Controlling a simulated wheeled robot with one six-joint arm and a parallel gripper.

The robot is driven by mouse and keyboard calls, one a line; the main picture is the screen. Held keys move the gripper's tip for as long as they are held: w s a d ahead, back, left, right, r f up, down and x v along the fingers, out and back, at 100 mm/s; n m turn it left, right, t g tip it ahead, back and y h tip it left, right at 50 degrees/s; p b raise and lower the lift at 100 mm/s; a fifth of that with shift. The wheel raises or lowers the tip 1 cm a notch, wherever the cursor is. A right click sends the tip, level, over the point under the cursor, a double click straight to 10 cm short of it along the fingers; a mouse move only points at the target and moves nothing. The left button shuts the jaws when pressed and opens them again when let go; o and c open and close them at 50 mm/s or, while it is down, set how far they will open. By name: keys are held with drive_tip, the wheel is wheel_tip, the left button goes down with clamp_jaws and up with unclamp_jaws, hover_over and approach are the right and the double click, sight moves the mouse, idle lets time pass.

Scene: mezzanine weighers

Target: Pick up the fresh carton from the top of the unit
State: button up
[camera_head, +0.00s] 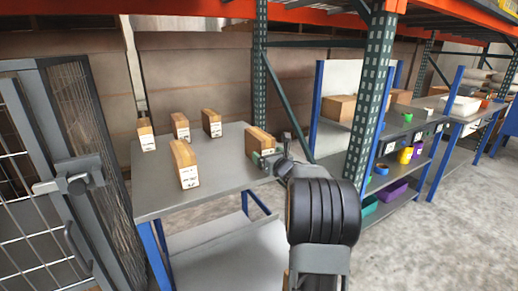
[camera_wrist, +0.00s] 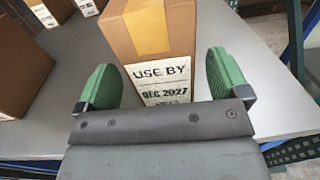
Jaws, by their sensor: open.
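Several brown cartons with white labels stand on the grey top of the unit (camera_head: 222,180). One carton (camera_head: 258,139) stands at the right edge, at my gripper (camera_head: 268,158). In the wrist view this carton (camera_wrist: 130,35) has tan tape and a label reading "USE BY", with what looks like "DEC 2027" below. My gripper's green fingers are open, one on each side of it, with gaps showing; the label's bottom is hidden by the gripper body. Other cartons stand at front middle (camera_head: 185,165), back left (camera_head: 146,136), back middle (camera_head: 180,126) and back right (camera_head: 212,123); their dates are too small to read.
A grey mesh cage door (camera_head: 75,170) stands close on the left. A green rack upright (camera_head: 372,100) rises right of my arm, and another stands behind the unit. Blue-framed shelves (camera_head: 395,135) with bins are farther right. Concrete floor is open at lower right.

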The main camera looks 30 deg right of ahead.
drive_tip(key=shift+w+d, duration=0.15)
drive_tip(key=shift+w, duration=0.8)
drive_tip(key=shift+w+d, duration=0.1)
drive_tip(key=shift+w, duration=0.85)
drive_tip(key=c, duration=1.2)
drive_tip(key=shift+c, duration=0.4)
drive_tip(key=shift+r, duration=0.1)
